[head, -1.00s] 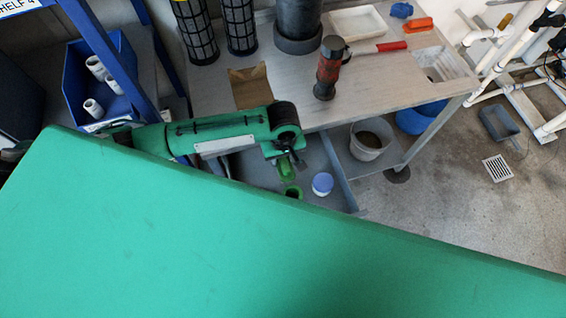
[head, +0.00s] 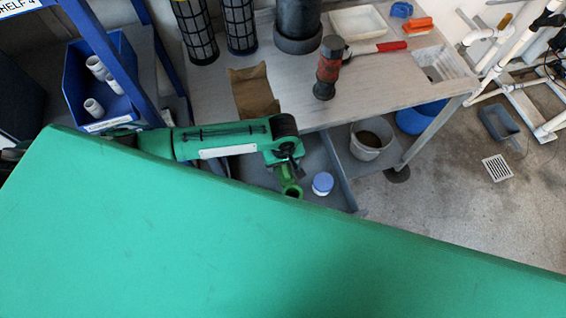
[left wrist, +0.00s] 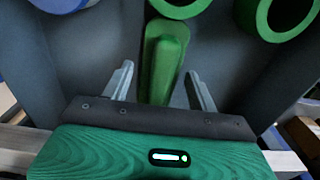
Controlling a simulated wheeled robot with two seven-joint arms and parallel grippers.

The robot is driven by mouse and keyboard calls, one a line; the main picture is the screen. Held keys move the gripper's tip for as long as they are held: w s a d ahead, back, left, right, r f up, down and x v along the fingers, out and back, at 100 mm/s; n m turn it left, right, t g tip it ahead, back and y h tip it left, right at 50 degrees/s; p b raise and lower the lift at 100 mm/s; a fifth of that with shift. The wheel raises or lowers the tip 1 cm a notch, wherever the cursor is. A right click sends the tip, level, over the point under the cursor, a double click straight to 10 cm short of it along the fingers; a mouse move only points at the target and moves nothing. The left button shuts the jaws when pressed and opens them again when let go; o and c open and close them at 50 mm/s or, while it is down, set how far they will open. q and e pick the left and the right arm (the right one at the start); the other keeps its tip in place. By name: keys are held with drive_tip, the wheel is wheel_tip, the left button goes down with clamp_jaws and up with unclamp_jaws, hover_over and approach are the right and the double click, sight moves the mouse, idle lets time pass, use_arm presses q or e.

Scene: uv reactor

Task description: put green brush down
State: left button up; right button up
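The green brush (left wrist: 163,62) lies in the grey drawer under the bench, with its handle end between the fingers of my left gripper (left wrist: 160,88). The fingers are apart, with a gap on each side of the brush. In the head view my left gripper (head: 291,172) is over the drawer, low at the bench's front edge, and largely hides the brush. My right gripper is not in view.
A green ring-shaped part (head: 293,192) and a white jar with a blue lid (head: 322,184) are in the drawer (head: 340,170) close to my gripper. A red and black tool (head: 327,70) stands on the bench (head: 375,85). A bucket (head: 370,140) is to the right.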

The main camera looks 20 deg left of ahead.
use_arm(q)
wheel_tip(320, 180, up, 12)
drive_tip(key=shift+r+b, duration=0.15)
drive_tip(key=shift+b, duration=0.15)
idle(0.3)
idle(0.5)
